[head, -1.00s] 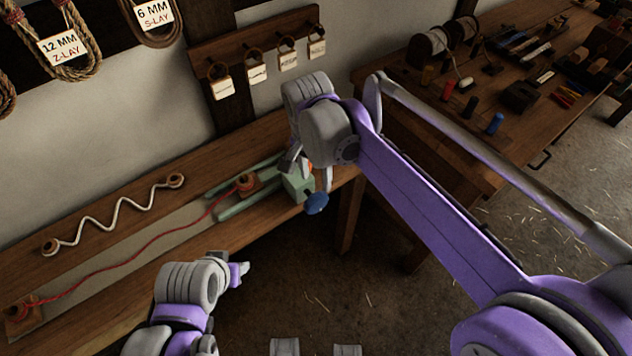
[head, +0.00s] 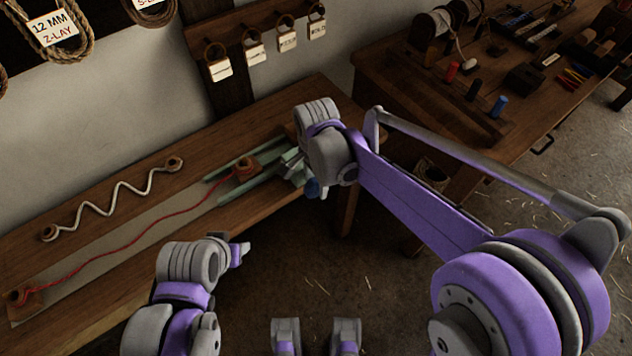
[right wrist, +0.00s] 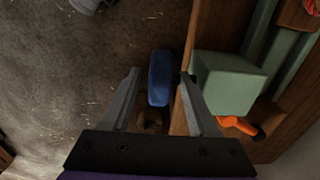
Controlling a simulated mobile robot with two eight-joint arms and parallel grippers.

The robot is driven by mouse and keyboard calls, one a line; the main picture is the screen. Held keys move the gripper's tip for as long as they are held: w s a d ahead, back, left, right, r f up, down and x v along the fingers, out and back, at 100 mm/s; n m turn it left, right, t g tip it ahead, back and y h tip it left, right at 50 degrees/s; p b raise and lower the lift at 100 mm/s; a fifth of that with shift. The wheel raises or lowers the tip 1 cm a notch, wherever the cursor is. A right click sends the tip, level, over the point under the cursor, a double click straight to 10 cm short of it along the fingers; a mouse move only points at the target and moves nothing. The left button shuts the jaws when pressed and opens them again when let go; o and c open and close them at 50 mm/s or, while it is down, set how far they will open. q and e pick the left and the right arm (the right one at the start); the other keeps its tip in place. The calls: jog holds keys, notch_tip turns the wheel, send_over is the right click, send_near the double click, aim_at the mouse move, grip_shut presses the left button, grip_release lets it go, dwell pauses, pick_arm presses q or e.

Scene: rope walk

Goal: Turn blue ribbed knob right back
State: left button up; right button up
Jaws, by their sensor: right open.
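The blue knob (head: 312,187) shows in the head view at the bench's front edge, partly hidden by my right gripper (head: 305,170). In the right wrist view the blue knob (right wrist: 161,78) lies between the two open fingers of my right gripper (right wrist: 158,85), near their tips. It sits beside a pale green block (right wrist: 228,82), and its ribs are too dark to make out. I see a clear gap between the knob and the left finger; contact on the right is unclear. My left gripper (head: 240,252) is apart from the bench, and its fingers are too small to judge.
Green rails (head: 225,183) carry a round orange-brown hook block (head: 246,169) with a red cord (head: 150,237) tied to it. An orange piece (right wrist: 238,126) lies beside the green block. A white wavy rope (head: 110,207) lies behind.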

jog(key=shift+f, duration=0.2)
jog(key=shift+c, duration=0.3)
grip_shut()
jog(key=shift+s+a+t+h, duration=0.1)
jog(key=shift+t+h, duration=0.3)
jog(key=shift+h, duration=0.15)
jog(key=shift+s+a+t+h, duration=0.1)
jog(key=shift+t+h, duration=0.3)
jog(key=shift+h, duration=0.15)
jog(key=shift+a+f+t+h+b, duration=0.15)
jog(key=shift+t+h+b, duration=0.95)
jog(key=shift+h, duration=0.6)
